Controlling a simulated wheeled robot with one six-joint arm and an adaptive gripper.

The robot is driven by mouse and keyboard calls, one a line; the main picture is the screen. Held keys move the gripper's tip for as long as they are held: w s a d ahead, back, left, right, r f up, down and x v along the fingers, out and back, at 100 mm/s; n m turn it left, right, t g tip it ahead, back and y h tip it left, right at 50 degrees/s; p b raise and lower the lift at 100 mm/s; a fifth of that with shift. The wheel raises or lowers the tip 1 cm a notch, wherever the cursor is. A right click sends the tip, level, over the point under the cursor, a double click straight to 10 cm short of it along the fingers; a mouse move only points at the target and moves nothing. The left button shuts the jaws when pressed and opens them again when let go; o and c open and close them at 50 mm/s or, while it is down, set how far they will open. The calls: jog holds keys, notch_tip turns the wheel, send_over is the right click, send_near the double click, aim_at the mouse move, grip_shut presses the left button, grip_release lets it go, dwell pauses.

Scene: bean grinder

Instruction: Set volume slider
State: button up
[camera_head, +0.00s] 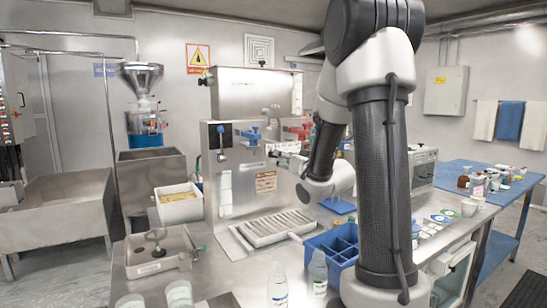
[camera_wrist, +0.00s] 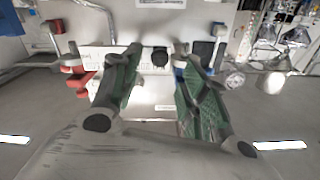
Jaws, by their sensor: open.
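The steel machine (camera_head: 240,178) stands on the counter in the middle of the head view. A narrow upright fitting with a dark knob (camera_head: 221,130) on the left of its front may be the volume slider, but I cannot be sure. My gripper (camera_head: 275,153) is at the machine's front, partly hidden by my arm. In the wrist view my gripper (camera_wrist: 158,50) has its green-padded fingers apart, with a pale labelled panel (camera_wrist: 152,85) and a black knob (camera_wrist: 160,57) between them. Nothing is held.
Red fittings (camera_wrist: 80,80) lie left of the fingers in the wrist view, and a round gauge-like part (camera_wrist: 235,80) lies right. A drip grate (camera_head: 270,228), a blue crate (camera_head: 330,245) and bottles (camera_head: 277,288) stand below my arm. A white bin (camera_head: 180,208) stands left.

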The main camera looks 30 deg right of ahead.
jog(key=w, duration=0.7)
jog(key=shift+a, duration=0.1)
jog(key=shift+s, duration=0.1)
grip_shut()
